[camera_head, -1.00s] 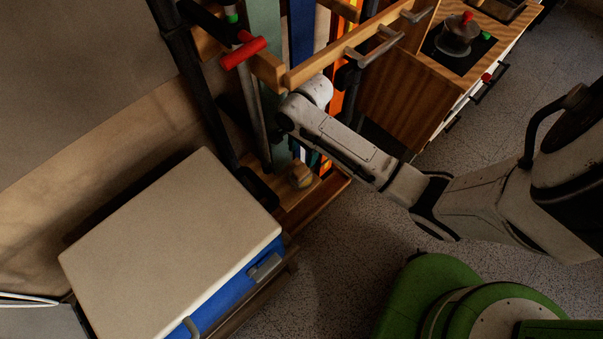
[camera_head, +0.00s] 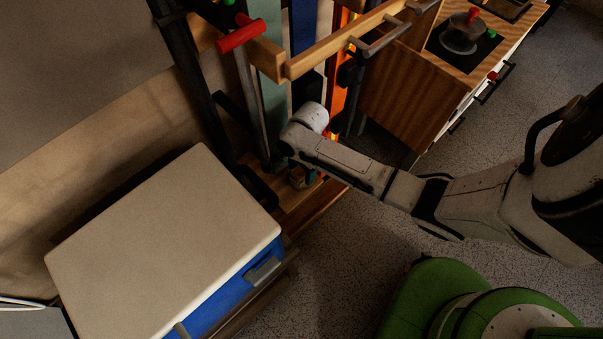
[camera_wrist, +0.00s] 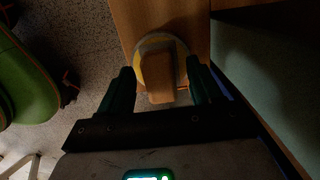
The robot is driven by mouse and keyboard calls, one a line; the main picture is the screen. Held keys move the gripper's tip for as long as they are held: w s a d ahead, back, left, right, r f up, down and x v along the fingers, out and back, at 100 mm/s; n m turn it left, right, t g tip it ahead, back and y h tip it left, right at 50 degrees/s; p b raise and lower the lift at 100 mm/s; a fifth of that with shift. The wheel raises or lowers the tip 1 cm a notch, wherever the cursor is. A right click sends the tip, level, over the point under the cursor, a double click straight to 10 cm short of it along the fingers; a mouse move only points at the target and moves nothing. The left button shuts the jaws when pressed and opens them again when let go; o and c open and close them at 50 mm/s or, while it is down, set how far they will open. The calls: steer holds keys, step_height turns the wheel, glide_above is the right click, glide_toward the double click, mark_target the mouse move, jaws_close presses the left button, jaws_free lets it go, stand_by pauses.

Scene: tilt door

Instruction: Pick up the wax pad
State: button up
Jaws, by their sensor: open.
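The wax pad (camera_wrist: 156,72) is a round disc with a yellowish rim and a brown block-shaped grip on top. In the wrist view it lies on a wooden surface (camera_wrist: 191,18). My gripper (camera_wrist: 160,66) is open, with one dark green finger on each side of the pad. Both fingers seem apart from it, and I cannot tell their exact height over it. In the head view the pad (camera_head: 297,177) shows only in part, low on a wooden shelf.
Tall coloured boards (camera_head: 272,80) stand behind a wooden rail (camera_head: 340,42) beside my arm. A blue box with a beige lid (camera_head: 165,240) stands at left. A toy kitchen with a pot (camera_head: 461,35) is at upper right. Speckled floor (camera_head: 345,265) is free in front.

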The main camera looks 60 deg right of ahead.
mark_target(302, 171)
steer(key=shift+c, duration=0.3)
steer(key=c, duration=1)
steer(key=shift+r, duration=0.1)
step_height(302, 171, up, 3)
steer(key=shift+r+p, duration=0.15)
steer(key=shift+p, duration=0.6)
steer(key=shift+s+r, duration=0.1)
steer(key=shift+s, duration=0.1)
steer(key=s+a+r+p, duration=0.4)
steer(key=s+r, duration=0.5)
steer(key=s, duration=0.4)
steer(key=shift+r, duration=0.2)
